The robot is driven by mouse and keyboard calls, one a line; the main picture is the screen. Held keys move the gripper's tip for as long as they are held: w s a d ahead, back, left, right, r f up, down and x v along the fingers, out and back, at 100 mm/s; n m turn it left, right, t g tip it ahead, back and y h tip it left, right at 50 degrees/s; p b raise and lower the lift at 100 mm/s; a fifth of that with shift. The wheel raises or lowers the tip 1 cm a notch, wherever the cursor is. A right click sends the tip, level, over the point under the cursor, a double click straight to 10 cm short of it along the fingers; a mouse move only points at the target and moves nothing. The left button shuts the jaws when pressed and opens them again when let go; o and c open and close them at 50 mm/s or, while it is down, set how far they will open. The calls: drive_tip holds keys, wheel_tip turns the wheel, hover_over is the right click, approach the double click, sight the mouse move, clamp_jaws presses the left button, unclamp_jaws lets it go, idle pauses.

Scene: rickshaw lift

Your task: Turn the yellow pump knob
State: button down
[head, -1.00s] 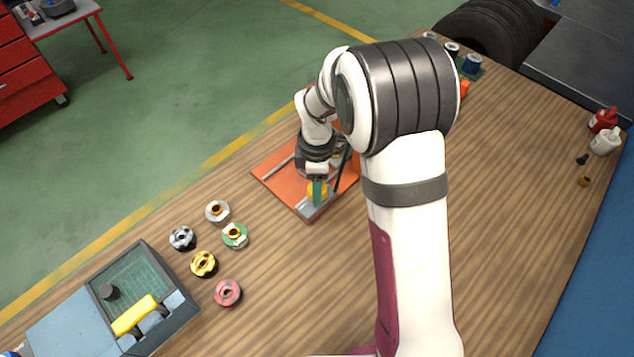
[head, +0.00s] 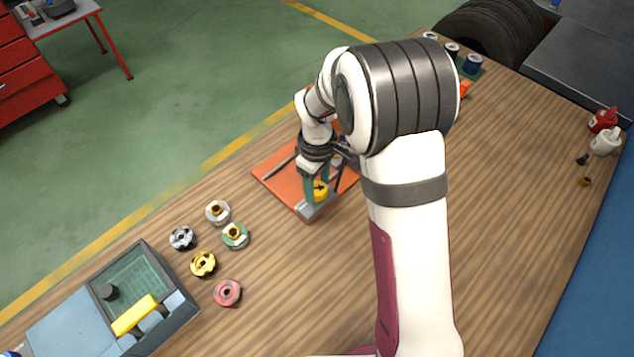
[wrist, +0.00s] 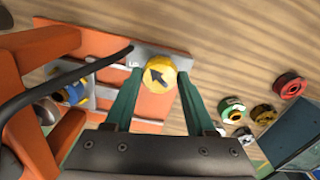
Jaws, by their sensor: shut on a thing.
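The yellow pump knob (wrist: 158,74) is a round cap with a dark arrow on its face. In the wrist view the arrow points to the upper left. The knob also shows in the head view (head: 321,191), at the near end of the orange pump board (head: 277,178). My gripper (wrist: 158,80) has its two green fingers on opposite sides of the knob and is shut on it. In the head view my gripper (head: 316,189) comes down over the knob, and my arm hides the right part of the board.
Several loose coloured rings, among them a red one (head: 228,293), lie left of the board. A grey toolbox (head: 190,312) stands at the lower left. In the wrist view a black hose (wrist: 65,85) arches left of my gripper.

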drive_tip(key=m, duration=1.1)
drive_tip(key=shift+d, duration=0.1)
drive_tip(key=m, duration=0.3)
drive_tip(key=shift+m, duration=0.3)
drive_tip(key=m, duration=0.3)
drive_tip(key=shift+m, duration=0.3)
drive_tip(key=m, duration=0.3)
drive_tip(key=shift+m, duration=0.3)
drive_tip(key=m, duration=0.7)
drive_tip(key=shift+c, duration=1.1)
unclamp_jaws()
